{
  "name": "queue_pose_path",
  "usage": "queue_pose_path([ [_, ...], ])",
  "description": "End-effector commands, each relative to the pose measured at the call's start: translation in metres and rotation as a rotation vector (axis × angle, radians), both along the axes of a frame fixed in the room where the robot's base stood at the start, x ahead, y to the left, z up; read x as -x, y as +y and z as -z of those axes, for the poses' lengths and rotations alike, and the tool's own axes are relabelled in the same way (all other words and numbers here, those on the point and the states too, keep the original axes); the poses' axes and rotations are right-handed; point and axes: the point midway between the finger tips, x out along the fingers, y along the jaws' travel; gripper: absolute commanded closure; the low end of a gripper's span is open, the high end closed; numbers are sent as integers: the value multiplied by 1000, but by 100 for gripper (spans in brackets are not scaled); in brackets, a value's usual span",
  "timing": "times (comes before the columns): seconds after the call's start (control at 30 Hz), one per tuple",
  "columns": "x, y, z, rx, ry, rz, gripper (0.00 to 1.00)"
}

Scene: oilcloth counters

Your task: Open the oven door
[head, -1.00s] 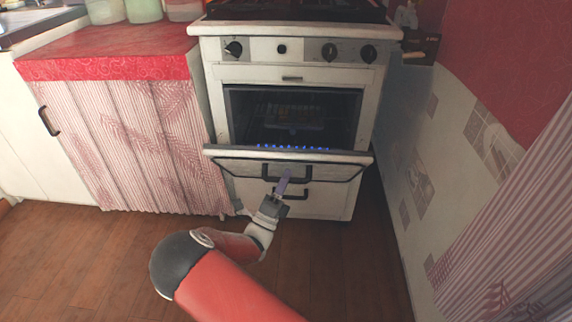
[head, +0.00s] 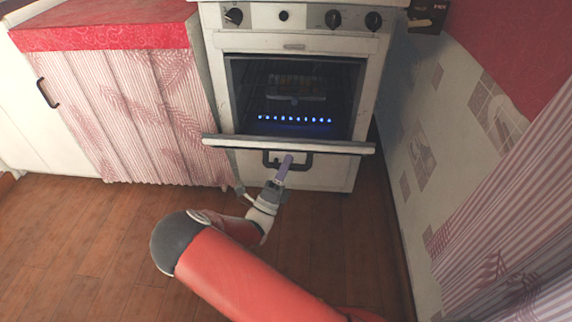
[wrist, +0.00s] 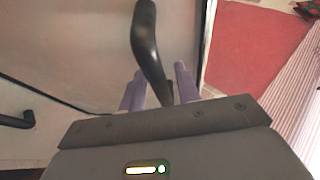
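The white oven's door (head: 230,143) is tilted down and stands open. It shows nearly edge-on in the head view, below the open oven cavity (head: 300,95). In the wrist view the dark oven door handle (wrist: 148,40) runs down between the two purple fingers of my gripper (wrist: 160,80). The fingers are close in on either side of it; exact contact is hard to see. In the head view my gripper (head: 285,164) is just under the door's front edge, and the door handle is hidden there.
A drawer handle (head: 267,158) shows below the door. A curtained counter (head: 110,115) with a red top stands at left. A tiled wall (head: 420,150) is close on the right. Wooden floor (head: 80,245) is clear in front.

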Motion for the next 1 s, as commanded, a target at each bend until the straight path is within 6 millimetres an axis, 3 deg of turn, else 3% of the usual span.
queue_pose_path([
  [0.37,3,2,3,0,1,-2,62],
  [0.8,47,29,44,0,1,-2,62],
  [1.0,53,32,48,0,0,0,62],
])
